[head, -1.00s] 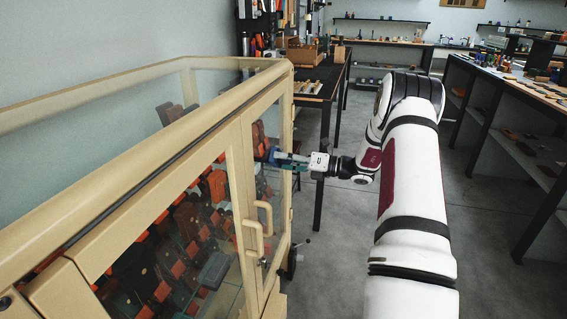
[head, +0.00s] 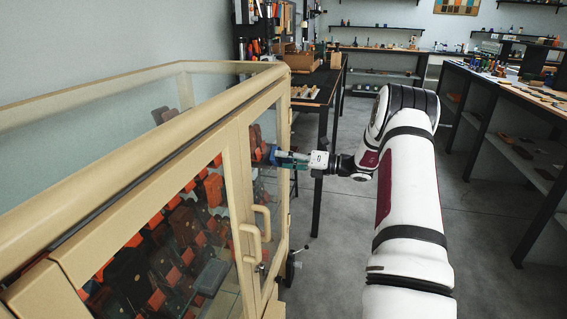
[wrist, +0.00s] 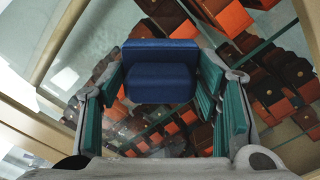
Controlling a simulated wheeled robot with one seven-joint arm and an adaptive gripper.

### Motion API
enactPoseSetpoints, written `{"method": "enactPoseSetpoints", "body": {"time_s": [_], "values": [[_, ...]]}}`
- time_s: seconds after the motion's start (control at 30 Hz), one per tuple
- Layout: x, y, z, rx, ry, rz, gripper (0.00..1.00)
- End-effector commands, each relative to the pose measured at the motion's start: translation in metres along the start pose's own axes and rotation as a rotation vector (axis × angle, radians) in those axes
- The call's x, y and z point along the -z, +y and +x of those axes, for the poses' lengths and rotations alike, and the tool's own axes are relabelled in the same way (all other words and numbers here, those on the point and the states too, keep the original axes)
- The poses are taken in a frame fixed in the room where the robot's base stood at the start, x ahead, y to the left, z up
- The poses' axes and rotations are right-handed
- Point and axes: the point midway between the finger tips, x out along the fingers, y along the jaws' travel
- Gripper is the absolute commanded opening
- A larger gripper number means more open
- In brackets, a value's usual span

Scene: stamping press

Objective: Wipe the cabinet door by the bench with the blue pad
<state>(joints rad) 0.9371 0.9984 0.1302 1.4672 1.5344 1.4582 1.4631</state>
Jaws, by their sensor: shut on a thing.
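The cabinet door (head: 247,172) has a tan frame and glass panes, with tan handles (head: 257,234) low on its face. My gripper (head: 277,156) is at the glass of the right-hand pane, level with its upper half. It is shut on the blue pad (head: 267,153), which faces the glass. In the wrist view the blue pad (wrist: 160,71) sits between the green-lined fingers, in front of the glass. The pad looks to be against or very near the pane; I cannot tell if it touches.
A dark bench (head: 318,85) with trays stands beyond the cabinet. A long workbench (head: 500,95) runs along the right. The grey floor (head: 480,215) between them is clear.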

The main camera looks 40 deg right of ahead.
Motion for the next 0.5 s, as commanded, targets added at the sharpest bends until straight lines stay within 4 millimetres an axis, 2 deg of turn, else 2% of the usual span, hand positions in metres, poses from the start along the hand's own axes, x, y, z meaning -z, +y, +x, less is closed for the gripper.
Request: {"method": "enactPoseSetpoints", "body": {"time_s": [0.17, 0.5], "values": [[-0.0068, -0.0076, 0.0010, 0.000, -0.002, -0.001, 0.35], [-0.0084, -0.0071, 0.0008, -0.001, -0.001, -0.001, 0.35]]}}
